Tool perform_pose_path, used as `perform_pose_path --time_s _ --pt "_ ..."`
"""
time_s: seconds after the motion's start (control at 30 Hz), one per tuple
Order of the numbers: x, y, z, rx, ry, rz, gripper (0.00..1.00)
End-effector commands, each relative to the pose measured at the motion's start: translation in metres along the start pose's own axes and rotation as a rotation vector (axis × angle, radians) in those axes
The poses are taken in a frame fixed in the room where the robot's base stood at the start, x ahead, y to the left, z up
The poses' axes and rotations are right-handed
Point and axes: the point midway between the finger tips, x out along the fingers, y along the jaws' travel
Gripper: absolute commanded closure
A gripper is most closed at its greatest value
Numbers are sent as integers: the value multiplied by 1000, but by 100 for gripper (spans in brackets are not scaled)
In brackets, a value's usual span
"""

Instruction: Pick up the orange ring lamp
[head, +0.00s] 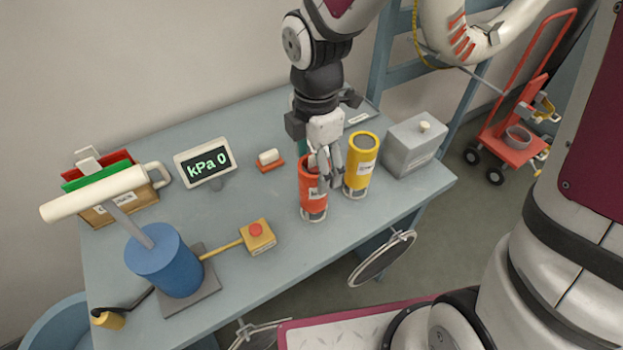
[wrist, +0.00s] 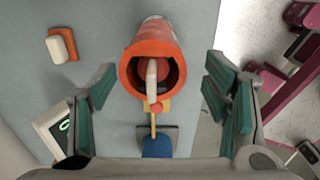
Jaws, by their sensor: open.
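The orange ring lamp (head: 312,192) is an upright orange cylinder with a pale label and a greyish lower end, standing on the table near its front edge. In the wrist view its orange rim (wrist: 130,77) surrounds a dark opening crossed by a pale bar. My gripper (head: 326,168) is at the lamp's top in the head view, partly hiding it. In the wrist view my gripper (wrist: 158,98) is open, its teal-padded fingers spread left and right of the lamp with gaps. I cannot tell how far the fingertips are above or below the rim.
A yellow cylinder (head: 358,172) stands close right of the lamp. A grey box (head: 414,146) is farther right. A yellow button box (head: 257,237) and blue pump (head: 163,263) are left. A kPa display (head: 205,163) stands behind.

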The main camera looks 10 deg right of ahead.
Motion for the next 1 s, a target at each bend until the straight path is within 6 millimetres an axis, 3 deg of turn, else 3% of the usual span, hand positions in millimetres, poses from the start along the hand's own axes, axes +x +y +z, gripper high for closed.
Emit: perform_pose_path --time_s 0.4,0.7,0.77,1.0 --pt "48 7 4 -1 0 -2 30" --pt "53 7 4 1 -1 1 30" --pt "53 7 4 1 -1 1 39" --pt "52 7 4 1 -1 1 94"
